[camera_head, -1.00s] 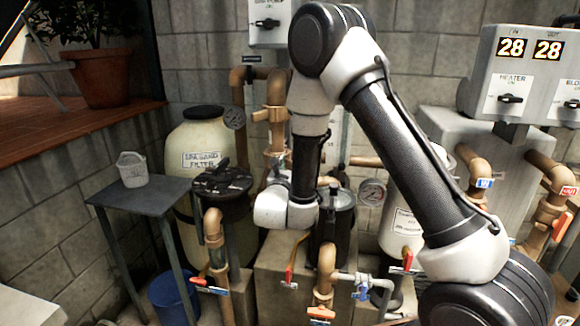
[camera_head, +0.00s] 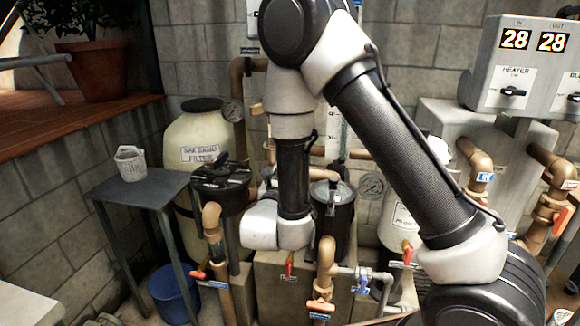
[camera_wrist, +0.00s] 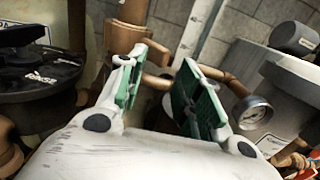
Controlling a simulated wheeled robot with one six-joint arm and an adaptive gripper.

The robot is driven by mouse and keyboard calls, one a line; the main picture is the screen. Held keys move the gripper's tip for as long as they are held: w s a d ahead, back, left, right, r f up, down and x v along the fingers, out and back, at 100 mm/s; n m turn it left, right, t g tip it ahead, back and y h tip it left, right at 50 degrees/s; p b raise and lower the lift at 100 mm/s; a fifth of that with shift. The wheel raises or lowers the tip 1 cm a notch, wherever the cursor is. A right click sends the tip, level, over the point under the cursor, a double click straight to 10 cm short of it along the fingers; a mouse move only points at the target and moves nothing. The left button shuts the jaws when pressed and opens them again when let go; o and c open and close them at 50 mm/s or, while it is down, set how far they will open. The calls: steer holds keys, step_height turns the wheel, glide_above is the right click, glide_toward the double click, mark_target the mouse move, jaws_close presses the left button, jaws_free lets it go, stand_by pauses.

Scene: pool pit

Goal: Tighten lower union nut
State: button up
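My gripper (camera_wrist: 165,60) is open and empty in the wrist view, its two green-padded fingers well apart. A brown vertical pipe with a wider fitting (camera_wrist: 122,38) stands behind and left of the left finger. I cannot tell whether this fitting is the lower union nut. A brown horizontal pipe (camera_wrist: 154,81) crosses behind the gap between the fingers. In the head view my arm covers most of the middle pipe run (camera_head: 267,152), so the nut cannot be made out there. My fingers are hidden there behind my wrist.
A black-lidded filter (camera_head: 220,176) stands left of my wrist, and a dark lidded canister (camera_head: 333,215) stands to its right. A grey table (camera_head: 125,200) holds a white basket (camera_head: 130,163).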

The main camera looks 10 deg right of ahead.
steer(key=shift+r+v, duration=0.15)
steer(key=shift+v, duration=0.75)
steer(key=shift+r+v, duration=0.1)
steer(key=shift+v, duration=0.75)
steer(key=shift+a, duration=0.2)
steer(key=s+d+m+g+h, duration=0.2)
steer(key=s+d+m+g, duration=0.25)
steer(key=d, duration=0.25)
steer(key=s+d+r+m+g+h, duration=0.1)
steer(key=s+d+m+g+h, duration=0.1)
steer(key=s+d+m+g, duration=0.35)
steer(key=s+d+m+g+h, duration=0.2)
steer(key=d+m+g, duration=0.3)
steer(key=d, duration=0.3)
steer(key=s+d+r+m+g+y, duration=0.2)
steer(key=s+r+m+g+y, duration=0.15)
steer(key=s+m+y, duration=0.7)
steer(key=s+d+r+m+t+y, duration=0.2)
steer(key=s+r+m+t, duration=0.2)
steer(key=r, duration=0.5)
steer(key=shift+s+d+r+m+t, duration=0.25)
steer(key=shift+s+d+m+t, duration=0.15)
steer(key=shift+m+t, duration=0.65)
